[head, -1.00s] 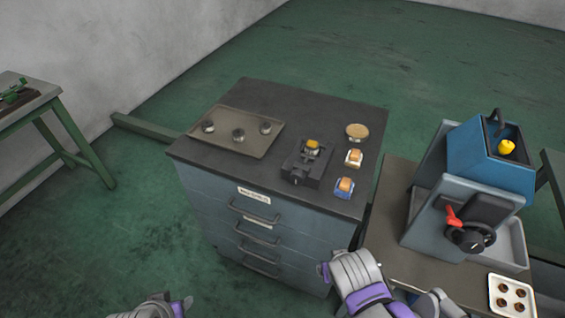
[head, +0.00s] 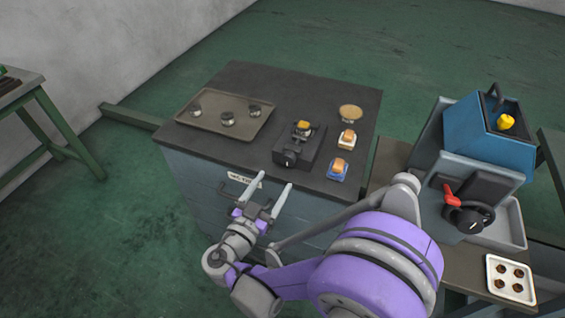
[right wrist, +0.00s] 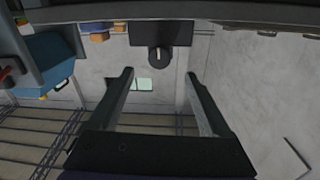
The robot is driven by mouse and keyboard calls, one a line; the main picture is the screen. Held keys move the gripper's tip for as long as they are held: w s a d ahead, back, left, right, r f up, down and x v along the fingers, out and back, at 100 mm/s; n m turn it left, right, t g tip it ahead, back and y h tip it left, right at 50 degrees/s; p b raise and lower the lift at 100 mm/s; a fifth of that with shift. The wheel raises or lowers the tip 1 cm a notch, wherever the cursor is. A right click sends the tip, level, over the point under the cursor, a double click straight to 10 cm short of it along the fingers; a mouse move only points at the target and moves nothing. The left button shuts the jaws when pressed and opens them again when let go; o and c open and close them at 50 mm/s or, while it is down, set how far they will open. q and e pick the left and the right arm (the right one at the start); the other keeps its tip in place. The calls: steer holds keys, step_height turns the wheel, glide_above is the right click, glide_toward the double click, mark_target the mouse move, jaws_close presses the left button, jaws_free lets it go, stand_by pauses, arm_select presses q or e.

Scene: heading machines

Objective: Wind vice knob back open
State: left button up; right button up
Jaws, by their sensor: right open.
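The dark vice (head: 311,146) stands near the front edge of the cabinet top, with a yellow piece (head: 303,126) at its jaws. Its round black knob (head: 288,158) faces the cabinet's front; a light mark on it is upright in the right wrist view (right wrist: 159,57). My right gripper (head: 257,186) is open and empty in front of the cabinet, short of the knob and apart from it. In the right wrist view, the knob lies beyond the spread fingertips (right wrist: 160,74), roughly centred between them. My left gripper is out of view.
A tray (head: 257,128) with several metal parts lies left of the vice. A blue machine (head: 485,130) with a red lever stands right of the cabinet.

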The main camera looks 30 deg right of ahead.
mark_target(287, 162)
steer(key=x, duration=0.8)
steer(key=shift+w+d+p, duration=0.15)
steer(key=shift+d+p, duration=0.05)
steer(key=shift+p, duration=0.15)
jaws_close()
